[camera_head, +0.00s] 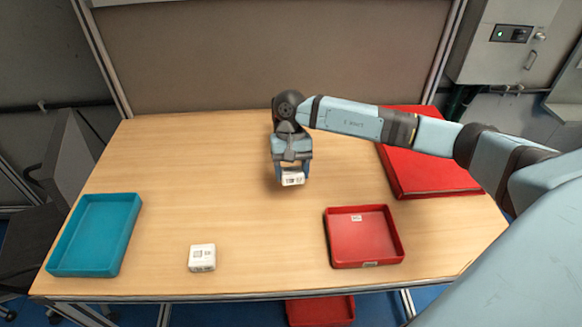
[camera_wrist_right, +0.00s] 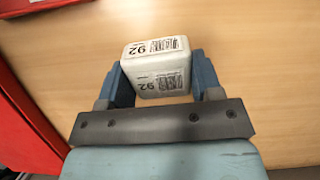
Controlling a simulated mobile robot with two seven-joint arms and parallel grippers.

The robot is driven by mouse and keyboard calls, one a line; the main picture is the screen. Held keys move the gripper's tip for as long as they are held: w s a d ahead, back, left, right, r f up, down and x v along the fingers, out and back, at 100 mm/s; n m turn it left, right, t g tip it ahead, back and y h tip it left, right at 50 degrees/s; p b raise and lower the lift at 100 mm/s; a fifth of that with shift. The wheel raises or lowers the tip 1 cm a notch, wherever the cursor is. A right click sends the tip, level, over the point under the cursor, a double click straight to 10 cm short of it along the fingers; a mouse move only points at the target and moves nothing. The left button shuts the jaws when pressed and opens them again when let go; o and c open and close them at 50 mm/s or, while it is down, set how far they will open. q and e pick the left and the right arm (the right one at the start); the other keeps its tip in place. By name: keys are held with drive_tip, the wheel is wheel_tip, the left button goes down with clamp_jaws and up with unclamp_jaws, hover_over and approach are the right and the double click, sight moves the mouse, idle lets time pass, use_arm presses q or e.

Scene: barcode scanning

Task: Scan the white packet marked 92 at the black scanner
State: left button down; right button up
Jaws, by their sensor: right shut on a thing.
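My right gripper (camera_head: 291,172) reaches in from the right and points down over the middle of the table. It is shut on a small white packet (camera_head: 292,179). In the right wrist view the packet (camera_wrist_right: 156,66) sits between the two blue fingers (camera_wrist_right: 159,72), and two of its faces show the number 92 and a barcode. I cannot tell whether its underside touches the table. No black scanner shows in either view. My left gripper is not in view.
Another white packet (camera_head: 202,257) lies near the front edge of the wooden table (camera_head: 180,165). A teal tray (camera_head: 130,228) is at the left, a red tray (camera_head: 364,250) at front right. A large red lidded box (camera_head: 435,178) stands at the right. The table's left-centre is clear.

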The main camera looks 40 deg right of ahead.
drive_tip(key=w+f, duration=0.1)
drive_tip(key=w+d+f+b, duration=0.1)
drive_tip(key=shift+d+f, duration=0.15)
drive_tip(key=shift+f, duration=0.2)
drive_tip(key=shift+w+d+f+b, duration=0.35)
drive_tip(key=shift+w+d+f, duration=0.05)
drive_tip(key=shift+w+f, duration=0.25)
drive_tip(key=shift+r, duration=0.1)
drive_tip(key=s+a+r+p, duration=0.5)
drive_tip(key=s+a+r, duration=0.2)
drive_tip(key=s+r, duration=0.3)
drive_tip(key=shift+s, duration=0.6)
